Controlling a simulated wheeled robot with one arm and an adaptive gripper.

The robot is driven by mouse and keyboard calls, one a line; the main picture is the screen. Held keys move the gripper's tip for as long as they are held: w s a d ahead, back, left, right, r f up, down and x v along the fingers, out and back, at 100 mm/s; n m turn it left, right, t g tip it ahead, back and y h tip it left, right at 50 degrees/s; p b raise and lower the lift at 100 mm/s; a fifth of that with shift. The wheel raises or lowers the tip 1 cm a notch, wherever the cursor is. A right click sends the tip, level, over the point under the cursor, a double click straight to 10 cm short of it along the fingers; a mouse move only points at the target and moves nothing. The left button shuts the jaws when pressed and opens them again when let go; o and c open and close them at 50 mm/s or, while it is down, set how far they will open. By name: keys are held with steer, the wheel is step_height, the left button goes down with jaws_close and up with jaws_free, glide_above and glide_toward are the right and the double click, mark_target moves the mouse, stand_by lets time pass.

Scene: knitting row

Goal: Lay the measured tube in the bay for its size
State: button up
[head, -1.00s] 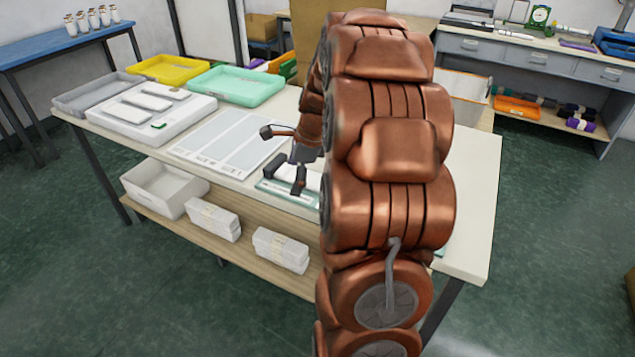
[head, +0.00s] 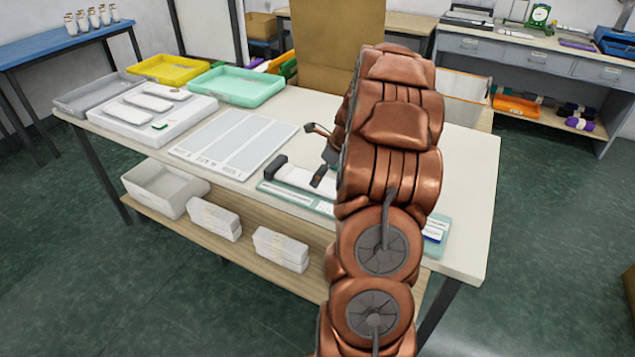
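A white tube (head: 300,177) lies on the teal measuring board (head: 268,186), its left end by a dark end block (head: 276,166). Its right end is hidden behind my arm. My gripper (head: 317,154) is over the board, fingers spread apart. The lower finger overlaps the tube in the picture; contact cannot be told. The grey-white bay mat (head: 230,140) lies left of the board. It is divided into long lanes with dark marks at the front edge, too small to read. The lanes look empty.
A white tray (head: 190,112) with several white pieces stands at the left. Grey (head: 98,92), yellow (head: 168,68) and mint (head: 240,84) trays line the back left. A white bin (head: 160,190) and white bundles (head: 214,218) sit on the lower shelf.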

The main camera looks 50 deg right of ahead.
steer(key=x, duration=0.3)
steer(key=shift+w+f+p, duration=0.1)
steer(key=shift+w+p, duration=0.05)
steer(key=shift+p, duration=0.25)
steer(key=c, duration=1)
steer(key=shift+c, duration=0.2)
